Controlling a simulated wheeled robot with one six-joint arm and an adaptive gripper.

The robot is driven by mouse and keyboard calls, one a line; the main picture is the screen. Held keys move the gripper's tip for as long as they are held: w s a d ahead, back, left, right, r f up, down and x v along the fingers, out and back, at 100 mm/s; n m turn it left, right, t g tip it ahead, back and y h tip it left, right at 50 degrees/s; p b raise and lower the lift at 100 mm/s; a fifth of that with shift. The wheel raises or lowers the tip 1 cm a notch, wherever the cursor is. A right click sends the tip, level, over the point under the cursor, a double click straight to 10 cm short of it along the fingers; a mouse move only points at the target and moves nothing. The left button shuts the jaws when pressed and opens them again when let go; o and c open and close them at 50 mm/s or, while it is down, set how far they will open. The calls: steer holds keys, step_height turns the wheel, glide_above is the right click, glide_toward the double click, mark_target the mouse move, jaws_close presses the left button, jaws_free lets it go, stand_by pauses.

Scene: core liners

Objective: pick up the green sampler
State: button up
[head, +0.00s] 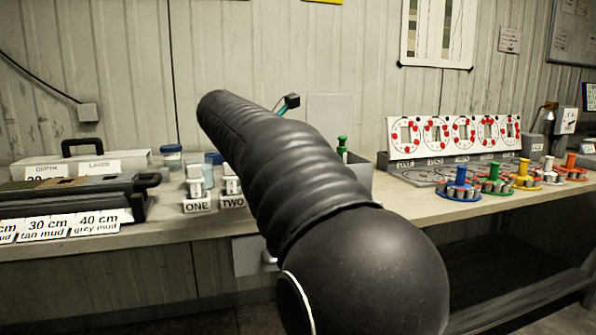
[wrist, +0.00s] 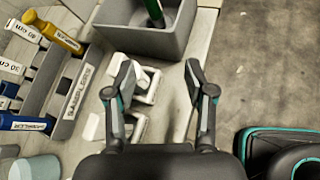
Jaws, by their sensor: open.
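The green sampler (wrist: 155,11) stands in a grey open box (wrist: 140,41) at the top of the wrist view, cut off by the frame's edge. A green-topped piece (head: 343,144) at the grey box (head: 357,172) in the head view looks like the same sampler, partly hidden by my arm. My gripper (wrist: 160,76) is open and empty, its fingers apart over white stands and the bench edge. The box and green sampler lie beyond the fingertips. In the head view my arm hides the gripper.
A rack marked SAMPLERS (wrist: 72,98) holds a yellow sampler (wrist: 52,36) and a blue sampler (wrist: 28,122). White stands marked ONE (head: 197,205) and TWO (head: 232,201) are by the bench front. Several coloured carousels (head: 460,186) stand on the right. Floor (wrist: 262,60) lies right of the bench.

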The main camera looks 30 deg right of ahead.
steer(key=shift+w+d+f+n+g+h+b, duration=0.15)
steer(key=shift+w+d+f+n+h+b, duration=0.4)
steer(key=shift+d, duration=2)
steer(key=shift+w+d+f+n+g+h+p, duration=0.2)
steer(key=shift+w+d, duration=0.6)
steer(key=shift+d, duration=1.75)
steer(key=shift+w+d+f+n+g+h+b, duration=0.25)
steer(key=shift+w+d+f, duration=0.4)
steer(key=shift+d, duration=1.9)
steer(key=shift+r, duration=0.15)
jaws_close()
